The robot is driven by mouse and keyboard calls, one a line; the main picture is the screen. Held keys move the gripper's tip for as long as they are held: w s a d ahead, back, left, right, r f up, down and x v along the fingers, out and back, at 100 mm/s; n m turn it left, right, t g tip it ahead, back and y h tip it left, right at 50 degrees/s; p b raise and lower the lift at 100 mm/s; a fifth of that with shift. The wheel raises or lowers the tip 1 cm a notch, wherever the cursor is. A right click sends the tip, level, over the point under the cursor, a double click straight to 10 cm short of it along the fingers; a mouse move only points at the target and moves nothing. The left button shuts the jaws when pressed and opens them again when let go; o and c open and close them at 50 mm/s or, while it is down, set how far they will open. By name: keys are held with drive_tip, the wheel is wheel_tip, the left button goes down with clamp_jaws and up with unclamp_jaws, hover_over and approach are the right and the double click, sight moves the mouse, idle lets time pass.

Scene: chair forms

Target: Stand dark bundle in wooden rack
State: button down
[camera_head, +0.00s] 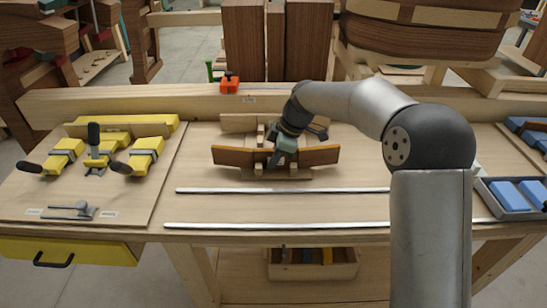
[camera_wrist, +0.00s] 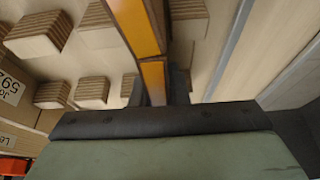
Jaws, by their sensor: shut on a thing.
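A long dark brown bundle (camera_head: 234,156), slightly bowed, stands on its edge along the wooden rack (camera_head: 296,177) in the middle of the bench. The rack is pale wood with upright blocks. My gripper (camera_head: 283,157) reaches down from the right and is shut on the bundle near its middle. In the wrist view the bundle's orange-brown edge (camera_wrist: 135,22) runs down between the dark fingers (camera_wrist: 167,85), beside several striped rack blocks (camera_wrist: 92,90). The fingers hide part of the bundle, and I cannot tell whether its lower edge touches the rack base.
Yellow clamps (camera_head: 98,145) lie on a board at the left. Two metal rails (camera_head: 280,190) cross the bench in front of the rack. A tray with blue blocks (camera_head: 510,194) is at the right. An orange tool (camera_head: 229,84) sits on the back ledge.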

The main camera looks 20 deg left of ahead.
drive_tip(key=shift+f+b, duration=0.3)
drive_tip(key=shift+f, duration=0.05)
idle(0.3)
drive_tip(key=c, duration=1.3)
unclamp_jaws()
drive_tip(key=b+v, duration=0.1)
drive_tip(key=v, duration=1.5)
drive_tip(key=s+d+f+m+t+h, duration=0.1)
drive_tip(key=s+d+f+m+h, duration=0.15)
drive_tip(key=s+d+m, duration=0.65)
drive_tip(key=s+d+f+m+t+h, duration=0.1)
drive_tip(key=s+d+f+m, duration=0.2)
drive_tip(key=s+d+m, duration=0.5)
drive_tip(key=s+d+f+m, duration=0.1)
drive_tip(key=s+d+f, duration=0.2)
drive_tip(key=s, duration=0.1)
drive_tip(key=s+d+f+m, duration=0.2)
drive_tip(key=s+d, duration=0.2)
drive_tip(key=s, duration=0.1)
drive_tip(key=s+d+f+m+h, duration=0.1)
drive_tip(key=s+d+f, duration=0.2)
drive_tip(key=s, duration=0.1)
drive_tip(key=shift+s+d+f, duration=0.35)
